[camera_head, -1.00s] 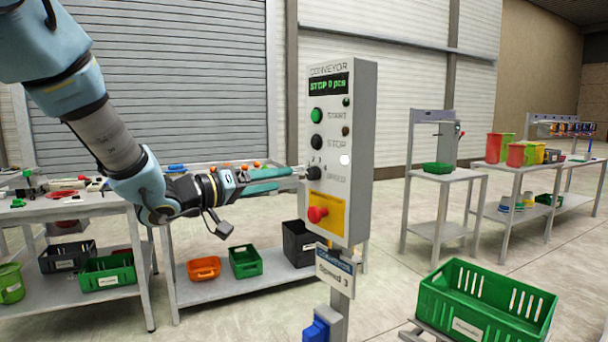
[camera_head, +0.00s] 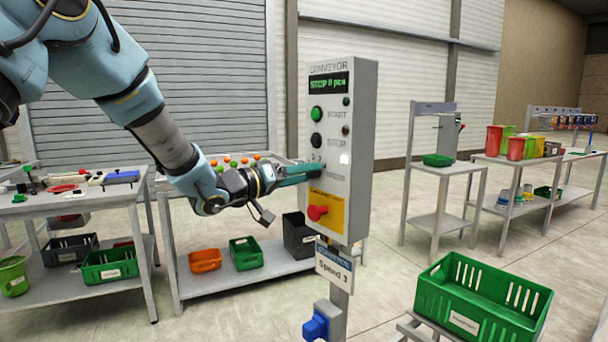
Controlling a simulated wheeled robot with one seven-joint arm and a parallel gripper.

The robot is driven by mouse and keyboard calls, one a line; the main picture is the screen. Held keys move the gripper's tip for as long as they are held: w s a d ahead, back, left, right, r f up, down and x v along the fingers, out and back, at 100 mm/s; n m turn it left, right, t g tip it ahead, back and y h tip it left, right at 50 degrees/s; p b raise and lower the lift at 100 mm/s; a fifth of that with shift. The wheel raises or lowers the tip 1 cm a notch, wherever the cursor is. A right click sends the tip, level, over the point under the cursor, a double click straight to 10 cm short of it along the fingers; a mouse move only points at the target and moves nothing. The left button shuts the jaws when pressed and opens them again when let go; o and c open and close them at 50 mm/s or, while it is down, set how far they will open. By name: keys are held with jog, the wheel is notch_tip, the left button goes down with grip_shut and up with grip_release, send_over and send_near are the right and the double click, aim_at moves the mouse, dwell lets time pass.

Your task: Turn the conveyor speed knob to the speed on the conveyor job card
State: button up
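The grey conveyor control panel (camera_head: 357,150) stands upright on a post right of centre. Its display (camera_head: 328,84) reads "STOP 0 pcs". The speed knob, beside the "SPEED" label (camera_head: 336,177), is hidden behind my gripper's fingers; small scale numbers show just above it. The conveyor job card (camera_head: 334,266) hangs below the panel and reads "Speed 3". My gripper (camera_head: 312,170) reaches in from the left, with its teal fingers at the panel face where the knob sits. I cannot see whether the fingers are closed on the knob.
The green start button (camera_head: 316,114) and dark stop button (camera_head: 316,141) sit above the fingers; the red emergency button (camera_head: 317,212) on its yellow plate sits below. A blue box (camera_head: 316,326) is on the post. A green crate (camera_head: 480,300) stands front right. Workbenches stand behind my arm.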

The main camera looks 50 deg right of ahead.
grip_shut()
jog(key=shift+f, duration=0.1)
dwell(0.4)
jog(key=m+b, duration=0.3)
jog(key=shift+f+b, duration=0.15)
jog(key=shift+b, duration=0.25)
jog(key=m+b, duration=0.4)
jog(key=m, duration=0.1)
jog(key=m+b, duration=0.4)
jog(key=shift+m+b, duration=1.4)
jog(key=shift+m, duration=0.4)
jog(key=shift+r, duration=0.2)
